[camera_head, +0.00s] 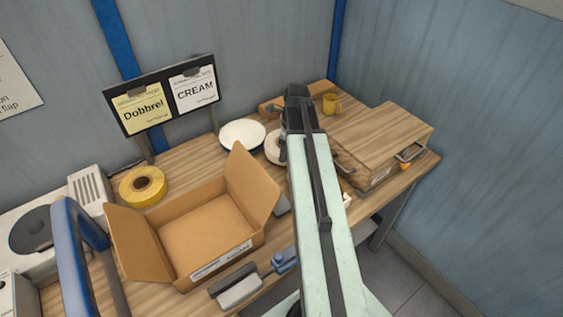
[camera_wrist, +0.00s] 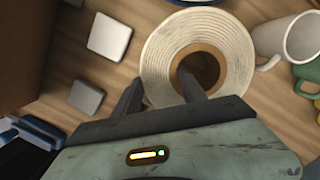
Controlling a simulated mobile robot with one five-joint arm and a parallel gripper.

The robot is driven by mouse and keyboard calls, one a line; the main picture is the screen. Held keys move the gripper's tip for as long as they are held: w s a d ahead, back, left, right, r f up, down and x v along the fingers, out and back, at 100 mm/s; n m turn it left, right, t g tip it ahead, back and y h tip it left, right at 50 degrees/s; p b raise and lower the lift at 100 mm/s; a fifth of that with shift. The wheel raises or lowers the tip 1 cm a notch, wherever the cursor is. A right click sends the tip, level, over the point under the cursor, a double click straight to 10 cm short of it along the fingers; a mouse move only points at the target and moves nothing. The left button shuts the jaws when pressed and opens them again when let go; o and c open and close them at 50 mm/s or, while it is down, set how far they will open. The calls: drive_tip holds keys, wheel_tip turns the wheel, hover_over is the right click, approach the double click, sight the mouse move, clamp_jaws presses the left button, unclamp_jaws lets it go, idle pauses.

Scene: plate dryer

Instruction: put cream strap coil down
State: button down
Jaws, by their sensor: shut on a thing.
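The cream strap coil (camera_wrist: 155,65) is a cream-white ring with a brown cardboard core. In the wrist view my gripper (camera_wrist: 160,85) is shut on the near side of its ring, one finger inside the core and one outside. The coil appears at or close to the wooden table top; I cannot tell whether it touches. In the head view the coil (camera_head: 272,148) is mostly hidden behind my gripper (camera_head: 285,150) and arm. A sign above the table reads "CREAM" (camera_head: 195,88), beside one reading "Dobbre!" (camera_head: 143,108).
An open cardboard box (camera_head: 205,235) stands left of my arm. A yellow coil (camera_head: 143,186) and a white plate (camera_head: 242,134) lie behind it. A wooden box (camera_head: 385,140) is on the right. A white mug (camera_wrist: 303,38) stands close right of the coil; two pale square pieces (camera_wrist: 109,36) lie left.

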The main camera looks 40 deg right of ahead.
wheel_tip(320, 180, down, 4)
drive_tip(key=b, duration=0.3)
drive_tip(key=shift+r, duration=0.35)
drive_tip(key=shift+f, duration=0.25)
drive_tip(key=c, duration=0.7)
unclamp_jaws()
drive_tip(key=shift+r, duration=0.1)
drive_tip(key=shift+o, duration=0.2)
